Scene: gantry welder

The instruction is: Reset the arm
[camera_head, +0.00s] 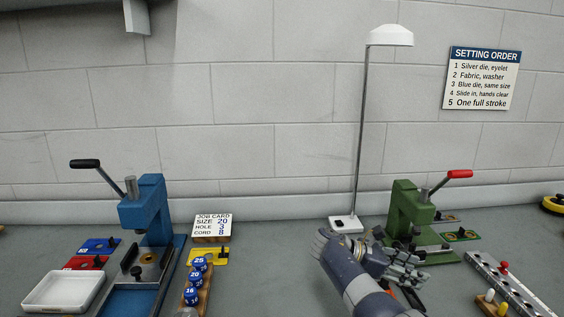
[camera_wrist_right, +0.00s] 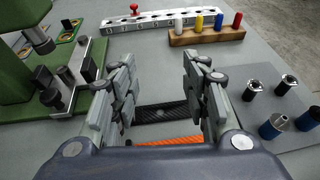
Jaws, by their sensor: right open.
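My right gripper (camera_head: 405,266) reaches in from the bottom of the head view, low over the bench in front of the green press (camera_head: 405,208). In the right wrist view its two fingers (camera_wrist_right: 162,95) stand apart with nothing between them. A dark strip (camera_wrist_right: 168,113) and an orange piece (camera_wrist_right: 170,142) lie on the bench beyond and below the fingers. The green press base (camera_wrist_right: 60,85) is to the left of the fingers in that view. My left gripper is not in the head view.
A blue press (camera_head: 146,210) with a black-tipped lever, a white tray (camera_head: 95,290) and a job card (camera_head: 212,227) stand on the left. A lamp (camera_head: 362,130) rises behind my right gripper. A numbered rail (camera_wrist_right: 155,22), a peg block (camera_wrist_right: 207,36) and a grey plate with dies (camera_wrist_right: 270,100) lie around the gripper.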

